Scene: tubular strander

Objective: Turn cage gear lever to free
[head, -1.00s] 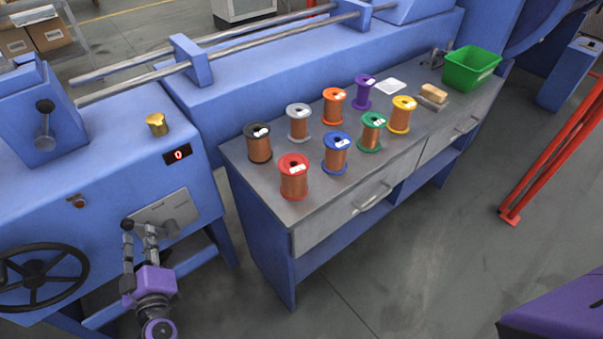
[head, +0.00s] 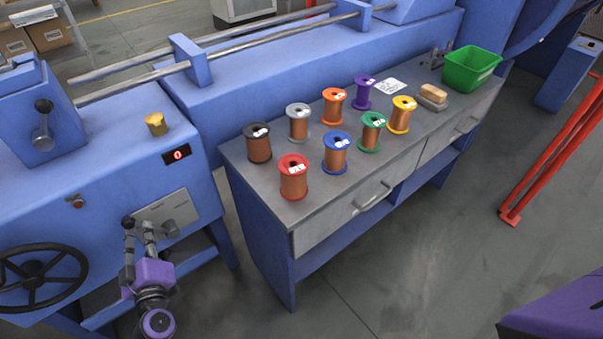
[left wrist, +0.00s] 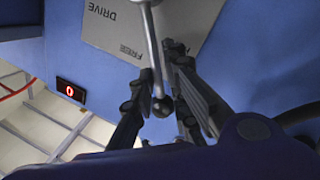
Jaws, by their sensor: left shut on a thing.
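The cage gear lever shows in the left wrist view as a thin metal rod (left wrist: 153,45) ending in a black ball knob (left wrist: 163,106). It lies in front of a grey plate (left wrist: 112,30) that reads DRIVE and, in part, FREE, upside down in that view. My left gripper (left wrist: 160,66) is shut on the lever, a finger on each side of the rod and the knob between them. In the head view my left gripper (head: 140,228) is at the plate (head: 180,210) on the blue machine front and hides part of the lever. My right gripper is not in view.
A black handwheel (head: 40,278) is left of my left arm. A red 0 display (head: 177,154) and a brass-coloured knob (head: 156,124) are above the plate. A workbench (head: 240,170) with several wire spools and a green bin (head: 472,69) stands right.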

